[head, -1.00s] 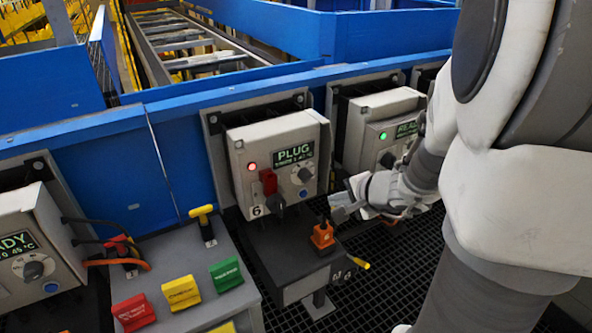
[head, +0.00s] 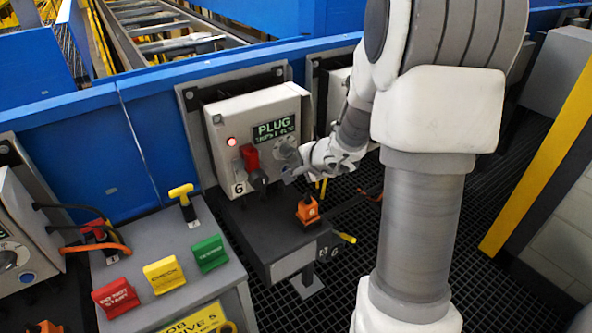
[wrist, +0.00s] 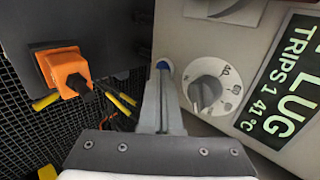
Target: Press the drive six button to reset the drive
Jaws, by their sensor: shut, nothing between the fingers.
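The drive six box (head: 225,120) is light grey with a "6" label. Its display (head: 274,128) reads PLUG, and in the wrist view (wrist: 285,95) "TRIPS 1 41°C". A red lamp (head: 231,141) is lit. A grey knob (head: 288,150) sits below the display and is clear in the wrist view (wrist: 207,85). The blue button (wrist: 163,65) shows just past my fingertips, partly covered; in the head view my gripper (head: 287,176) hides it. My gripper is shut and empty, its tips (wrist: 161,78) at or very near the button; contact cannot be told.
An orange connector (head: 307,209) sits on the dark shelf below the box, with cables beside it. A grey console (head: 180,250) with red, yellow and green tags stands left. Another drive box (head: 340,95) is partly hidden behind my arm.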

